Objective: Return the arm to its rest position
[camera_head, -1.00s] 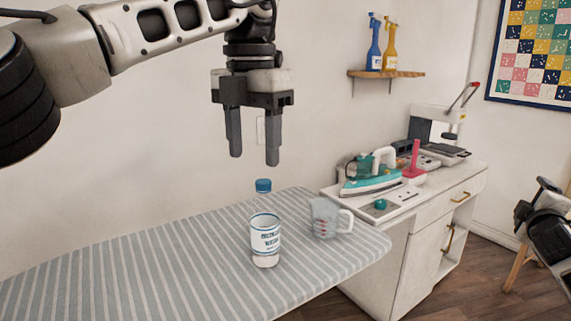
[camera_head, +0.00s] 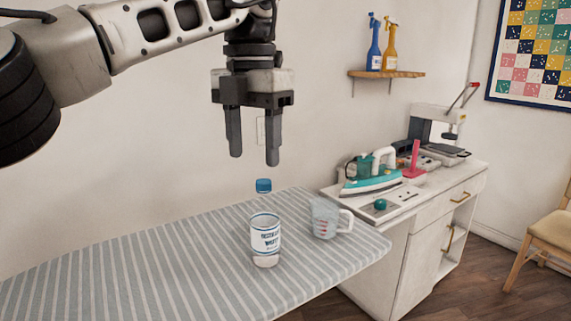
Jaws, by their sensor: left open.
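My left arm comes in from the upper left. My left gripper (camera_head: 254,150) points down, open and empty, in the air above the ironing board (camera_head: 130,270). A bottle with a printed label (camera_head: 265,240) stands upright on the board below the gripper, clear of it. A blue cap (camera_head: 264,186) shows above the bottle; I cannot tell how it is joined to it. A clear measuring cup (camera_head: 325,218) stands to the bottle's right. My right arm is not in view.
A wall shelf (camera_head: 386,74) holds two spray bottles. A wooden chair (camera_head: 550,236) is at the right edge. The board's left part is clear.

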